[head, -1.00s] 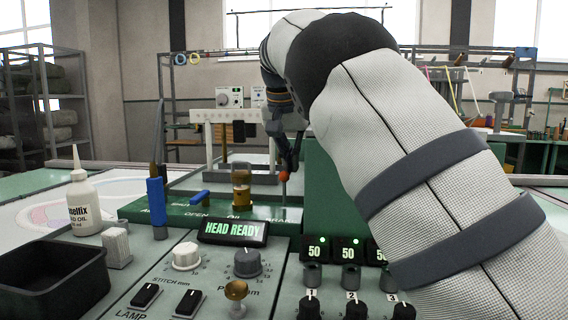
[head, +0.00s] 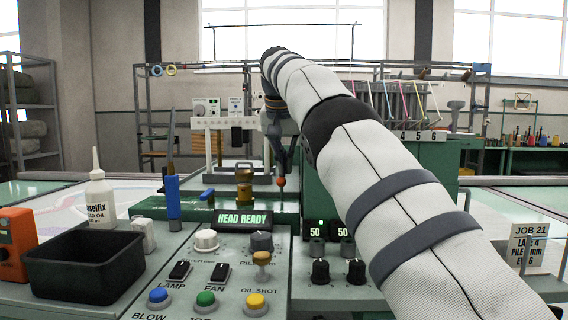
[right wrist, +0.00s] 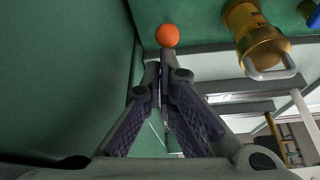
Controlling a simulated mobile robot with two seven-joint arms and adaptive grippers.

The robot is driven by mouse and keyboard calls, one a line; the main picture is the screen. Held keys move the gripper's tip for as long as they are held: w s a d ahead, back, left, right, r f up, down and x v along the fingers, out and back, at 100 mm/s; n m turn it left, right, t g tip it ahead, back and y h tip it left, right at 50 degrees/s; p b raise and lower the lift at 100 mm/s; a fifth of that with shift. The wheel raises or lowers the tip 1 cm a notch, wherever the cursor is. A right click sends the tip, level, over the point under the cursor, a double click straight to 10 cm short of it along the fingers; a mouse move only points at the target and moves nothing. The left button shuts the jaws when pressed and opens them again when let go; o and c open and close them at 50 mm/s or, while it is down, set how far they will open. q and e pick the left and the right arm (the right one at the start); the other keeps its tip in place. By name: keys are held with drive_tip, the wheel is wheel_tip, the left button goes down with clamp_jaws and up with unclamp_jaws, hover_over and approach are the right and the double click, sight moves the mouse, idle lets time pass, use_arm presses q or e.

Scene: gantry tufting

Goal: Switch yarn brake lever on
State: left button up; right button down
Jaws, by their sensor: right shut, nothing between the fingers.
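The brake lever has an orange-red ball knob (head: 281,182) and stands on the green deck behind the control panel. The knob also shows in the right wrist view (right wrist: 167,35), just beyond the fingertips. My right gripper (head: 282,169) is shut and empty, its tips right at the knob; I cannot tell whether they touch it. In the right wrist view the fingers (right wrist: 164,62) are together, with nothing between them. The lever's shaft and its deck label are mostly hidden or too small to read. My left gripper is not in view.
A brass cylinder (head: 244,184) and a blue lever (head: 207,195) stand left of the knob. A lit HEAD READY display (head: 242,219) is in front. A green housing wall (right wrist: 70,65) is close on the gripper's left in the wrist view. A black tray (head: 84,262) is front left.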

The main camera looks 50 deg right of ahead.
drive_tip(key=shift+s+a+f, duration=0.1)
drive_tip(key=shift+a, duration=0.05)
idle(0.5)
drive_tip(key=shift+s+a+r, duration=0.1)
drive_tip(key=shift+a+r, duration=0.1)
drive_tip(key=shift+a, duration=0.1)
drive_tip(key=shift+s+a+r, duration=0.1)
drive_tip(key=shift+s+a, duration=0.25)
drive_tip(key=shift+s, duration=0.05)
drive_tip(key=s+a+r, duration=0.2)
drive_tip(key=s+a, duration=0.5)
drive_tip(key=a, duration=0.4)
drive_tip(key=shift+a+r, duration=0.15)
drive_tip(key=shift+r, duration=0.2)
drive_tip(key=shift+f, duration=0.1)
